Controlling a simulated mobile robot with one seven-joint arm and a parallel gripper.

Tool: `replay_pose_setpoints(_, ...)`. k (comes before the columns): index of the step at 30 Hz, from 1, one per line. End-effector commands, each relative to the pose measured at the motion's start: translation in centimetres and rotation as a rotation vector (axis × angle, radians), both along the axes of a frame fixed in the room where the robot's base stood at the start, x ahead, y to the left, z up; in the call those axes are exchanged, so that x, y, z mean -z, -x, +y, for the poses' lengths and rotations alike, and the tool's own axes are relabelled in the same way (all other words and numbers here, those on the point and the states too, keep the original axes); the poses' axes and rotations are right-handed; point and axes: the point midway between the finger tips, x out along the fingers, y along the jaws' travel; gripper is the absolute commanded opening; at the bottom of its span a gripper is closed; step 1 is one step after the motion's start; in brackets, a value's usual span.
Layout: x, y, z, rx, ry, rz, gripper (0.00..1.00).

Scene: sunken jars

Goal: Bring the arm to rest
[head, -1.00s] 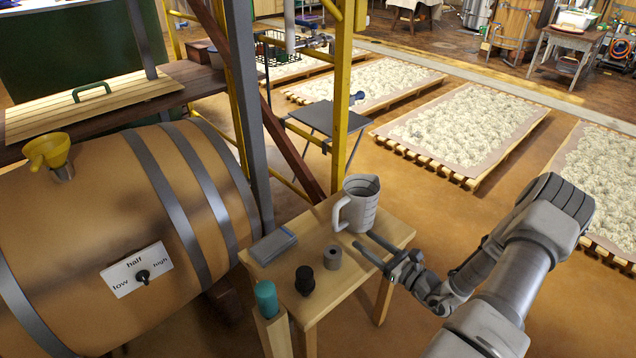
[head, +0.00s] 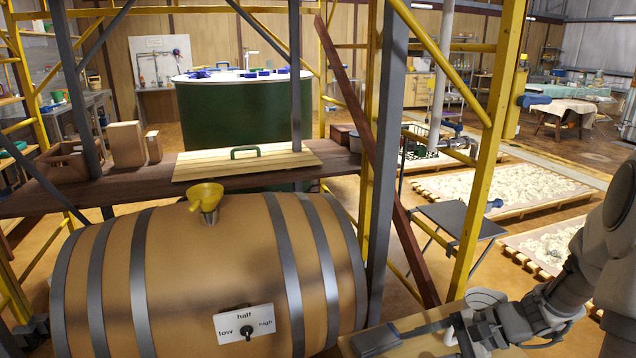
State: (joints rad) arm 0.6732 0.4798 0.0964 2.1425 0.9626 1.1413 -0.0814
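My arm enters from the right edge in the head view. My gripper (head: 470,336) is low in the picture, in front of the white-grey measuring jug (head: 486,297) and over the small wooden table (head: 405,324). Its fingers look parted with nothing between them, though they are small and partly cut off by the bottom edge. The arm hides part of the jug and the table's right side. Whether the gripper touches the jug cannot be told.
A large barrel (head: 235,260) with a yellow funnel (head: 206,198) and a low-half-high dial plate (head: 243,323) lies at left. Yellow scaffold posts (head: 487,165) and a folding stand (head: 455,220) are close behind the jug. Filled drying beds (head: 510,187) lie at right.

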Motion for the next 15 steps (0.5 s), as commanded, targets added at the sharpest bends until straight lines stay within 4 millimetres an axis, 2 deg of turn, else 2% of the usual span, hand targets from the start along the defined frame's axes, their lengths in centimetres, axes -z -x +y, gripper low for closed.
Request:
replay_pose_setpoints(1,-1.1,0.6,0.8,-0.068,0.069,-0.024,0.54)
replay_pose_setpoints(6,-3.8,2.9,2.4,-0.268,0.285,-0.096,0.54)
replay_pose_setpoints(15,-8.9,6.4,3.3,-0.564,0.656,-0.281,0.54)
